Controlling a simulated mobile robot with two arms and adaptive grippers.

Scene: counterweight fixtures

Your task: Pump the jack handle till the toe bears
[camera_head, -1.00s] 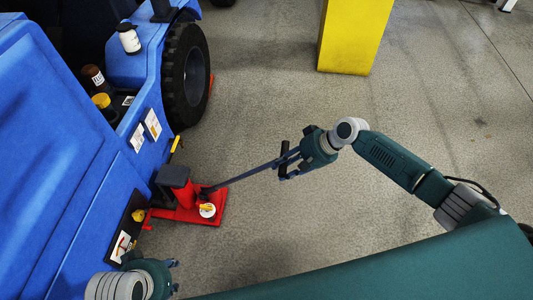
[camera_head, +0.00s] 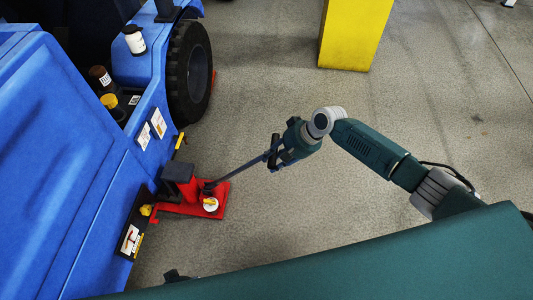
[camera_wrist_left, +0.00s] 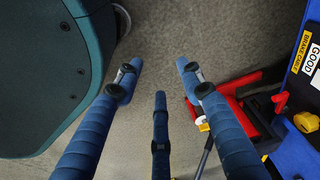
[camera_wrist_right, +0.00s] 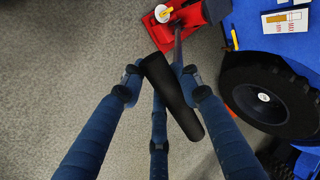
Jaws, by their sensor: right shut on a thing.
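The red jack (camera_head: 192,204) stands on the floor against the side of the blue truck (camera_head: 55,150), with a dark block (camera_head: 177,172) at its top. Whether the toe touches the truck cannot be told. The jack handle (camera_head: 240,169) slants up from the jack to my right gripper (camera_head: 274,154). In the right wrist view, my right gripper (camera_wrist_right: 161,78) is shut on the handle's black grip (camera_wrist_right: 172,97). My left gripper (camera_head: 176,276) barely shows at the bottom of the head view. In the left wrist view (camera_wrist_left: 160,66) it is open and empty, apart from the jack (camera_wrist_left: 232,92).
A black tyre (camera_head: 190,72) stands behind the jack. Bottles (camera_head: 134,40) and labels (camera_head: 158,123) are on the truck. A yellow block (camera_head: 348,35) stands at the back. The grey floor (camera_head: 255,220) right of the jack is clear.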

